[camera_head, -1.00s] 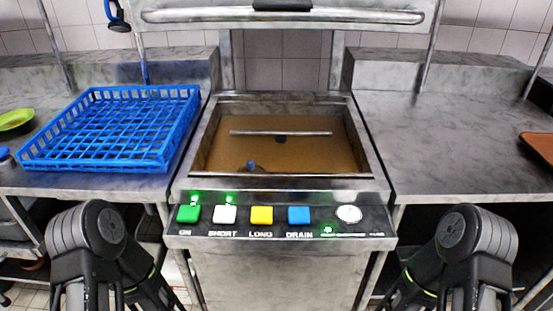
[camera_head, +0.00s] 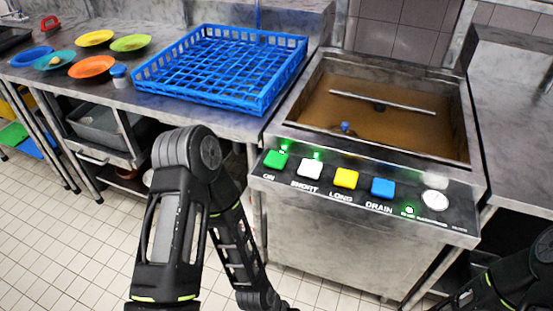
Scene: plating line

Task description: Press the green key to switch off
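The green key (camera_head: 276,159) is the leftmost on the sloped front panel (camera_head: 263,185) of the steel dishwasher, above the label ON. A green light glows just above it, and another above the white SHORT key (camera_head: 310,168). The yellow LONG key (camera_head: 345,178) and blue DRAIN key (camera_head: 383,187) follow to the right. My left arm stands folded in front of the counter, left of the panel, and does not touch the green key. My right arm shows only partly at the lower right corner. Neither gripper's fingers can be seen.
A blue rack (camera_head: 222,68) sits on the counter left of the machine. Several coloured plates, one of them orange (camera_head: 91,67), lie further left. The machine's open basin (camera_head: 300,104) holds brown water behind the keys. A round dial (camera_head: 435,200) is at the panel's right.

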